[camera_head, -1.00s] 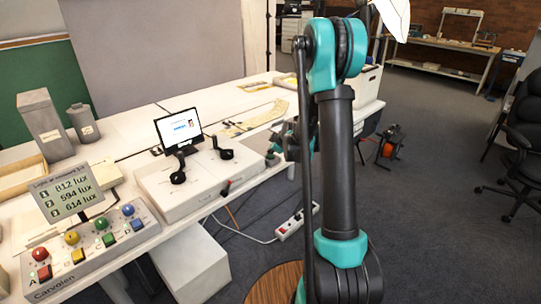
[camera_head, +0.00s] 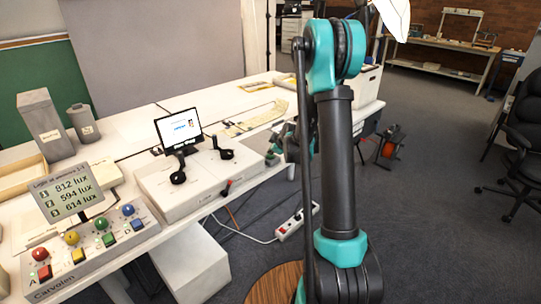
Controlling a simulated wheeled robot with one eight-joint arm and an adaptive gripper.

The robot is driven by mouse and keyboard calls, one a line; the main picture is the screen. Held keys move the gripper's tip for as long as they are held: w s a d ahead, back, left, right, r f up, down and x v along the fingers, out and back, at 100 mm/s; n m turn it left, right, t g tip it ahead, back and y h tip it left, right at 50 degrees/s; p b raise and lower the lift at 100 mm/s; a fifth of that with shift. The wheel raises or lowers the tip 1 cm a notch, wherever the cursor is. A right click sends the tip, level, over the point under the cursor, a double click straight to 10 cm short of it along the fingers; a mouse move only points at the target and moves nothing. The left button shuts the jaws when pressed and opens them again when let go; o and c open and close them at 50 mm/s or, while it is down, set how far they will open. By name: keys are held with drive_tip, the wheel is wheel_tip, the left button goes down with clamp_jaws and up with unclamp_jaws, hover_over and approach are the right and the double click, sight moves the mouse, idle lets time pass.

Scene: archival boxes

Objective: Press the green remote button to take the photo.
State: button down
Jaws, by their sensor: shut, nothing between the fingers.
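A grey control box (camera_head: 150,232) on the near left of the table carries a row of coloured knobs and a row of square buttons. Among them are a green round knob (camera_head: 101,223) and a green square button (camera_head: 109,240). I cannot tell which green control is the remote button. My gripper (camera_head: 273,157) is small in view at the table's right edge, partly hidden behind my arm. It is shut and well to the right of the control box, apart from it.
A display (camera_head: 64,192) on the control box reads 812, 594 and 614 lux. A white box with dark fittings (camera_head: 190,196) and a small screen (camera_head: 179,129) stand between it and my gripper. Grey containers (camera_head: 46,125) stand behind left. A power strip (camera_head: 297,222) lies on the floor.

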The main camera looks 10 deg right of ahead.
sight(271, 156)
drive_tip(key=shift+r, duration=0.85)
drive_tip(key=shift+r, duration=2.5)
drive_tip(key=s+d+f+m+g+h, duration=0.1)
drive_tip(key=s+m, duration=0.5)
drive_tip(key=s, duration=1.4)
drive_tip(key=s+d+f+m+g+h, duration=0.1)
drive_tip(key=s+d+f+m+g, duration=0.2)
drive_tip(key=s, duration=1.8)
drive_tip(key=m, duration=0.3)
drive_tip(key=shift+f+m+g+h, duration=0.3)
drive_tip(key=shift+f+h, duration=0.1)
drive_tip(key=shift+w, duration=0.1)
